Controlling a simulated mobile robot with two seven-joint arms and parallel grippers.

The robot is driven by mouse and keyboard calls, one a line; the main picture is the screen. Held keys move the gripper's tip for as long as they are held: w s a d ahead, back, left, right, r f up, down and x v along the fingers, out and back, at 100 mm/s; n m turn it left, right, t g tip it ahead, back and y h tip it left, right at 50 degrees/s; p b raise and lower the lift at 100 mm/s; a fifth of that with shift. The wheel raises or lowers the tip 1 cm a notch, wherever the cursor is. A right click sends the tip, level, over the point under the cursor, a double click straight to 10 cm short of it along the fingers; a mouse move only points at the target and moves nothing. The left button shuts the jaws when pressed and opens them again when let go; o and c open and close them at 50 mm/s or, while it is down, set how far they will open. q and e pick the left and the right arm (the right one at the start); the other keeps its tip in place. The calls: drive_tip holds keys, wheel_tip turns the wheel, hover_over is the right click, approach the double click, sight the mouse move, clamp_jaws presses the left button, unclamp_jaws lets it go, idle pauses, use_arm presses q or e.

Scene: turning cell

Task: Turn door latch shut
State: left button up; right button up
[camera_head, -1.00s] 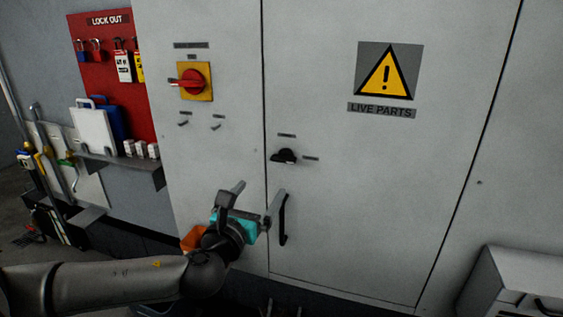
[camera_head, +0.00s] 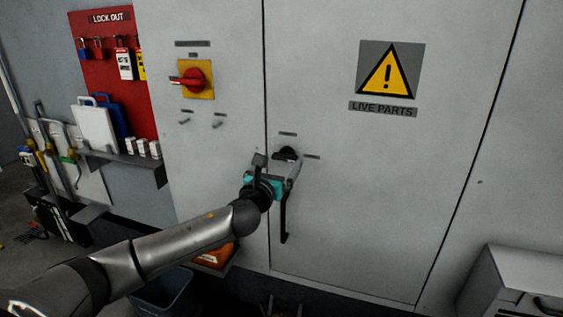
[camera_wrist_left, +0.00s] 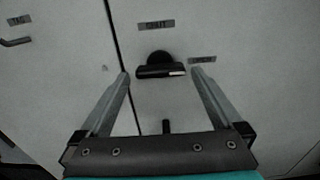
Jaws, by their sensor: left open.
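The black door latch (camera_head: 287,153) is on the grey cabinet door, just right of the door seam. In the left wrist view the latch (camera_wrist_left: 160,70) has a round hub and a bar lying about level, with a pale mark at its right end pointing to the right-hand label. My left gripper (camera_head: 279,163) is open and close to the latch, partly covering it in the head view. In the wrist view its fingertips (camera_wrist_left: 160,75) stand at the left and right ends of the bar, with no clear contact. My right gripper is not in view.
A black vertical door handle (camera_head: 284,218) hangs just below the latch. A red rotary switch (camera_head: 193,79) is on the panel at upper left. A red lockout board (camera_head: 108,60) with a shelf is at far left. A grey cabinet (camera_head: 525,280) stands at lower right.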

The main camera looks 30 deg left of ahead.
use_arm(q)
drive_tip(key=shift+x, duration=0.75)
drive_tip(key=shift+c, duration=0.4)
drive_tip(key=c, duration=1.1)
